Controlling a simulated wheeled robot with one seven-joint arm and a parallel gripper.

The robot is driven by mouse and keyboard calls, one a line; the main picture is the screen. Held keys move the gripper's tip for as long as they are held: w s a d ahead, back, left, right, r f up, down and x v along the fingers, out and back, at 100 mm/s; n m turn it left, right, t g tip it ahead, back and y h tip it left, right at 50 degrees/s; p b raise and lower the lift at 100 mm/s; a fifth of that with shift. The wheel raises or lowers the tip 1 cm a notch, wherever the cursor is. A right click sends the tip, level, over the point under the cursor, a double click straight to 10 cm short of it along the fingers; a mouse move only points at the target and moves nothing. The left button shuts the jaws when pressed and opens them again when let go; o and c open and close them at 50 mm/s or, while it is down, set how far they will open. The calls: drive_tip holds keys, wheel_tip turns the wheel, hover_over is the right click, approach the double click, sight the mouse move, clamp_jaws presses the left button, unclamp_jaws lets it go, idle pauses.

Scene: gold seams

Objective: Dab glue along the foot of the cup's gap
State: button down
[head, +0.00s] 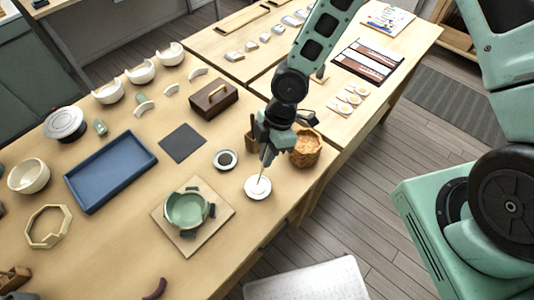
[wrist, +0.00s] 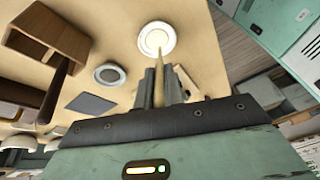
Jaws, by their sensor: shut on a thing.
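My gripper (head: 267,153) is shut on a thin pale stick (head: 261,172) that points down at a small white dish (head: 257,190). In the wrist view the stick (wrist: 161,66) runs from between my gripper's fingers (wrist: 165,88) to the white dish (wrist: 170,29). Its tip overlaps the dish's middle; I cannot tell whether it touches. A green cup (head: 185,209) stands on a square board (head: 221,208), left of my gripper, with dark clamp-like pieces around it. A break shows in its rim on the right; the foot of the gap is not clear.
A small dish with dark contents (head: 226,153) sits behind the white dish. A woven basket (head: 306,150) stands right of my gripper. A blue tray (head: 111,170), a dark mat (head: 182,143) and a wooden box (head: 213,99) lie farther left and back. Bare tabletop separates the board and white dish.

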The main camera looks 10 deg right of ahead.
drive_tip(key=shift+r+p, duration=2)
drive_tip(key=shift+r, duration=0.55)
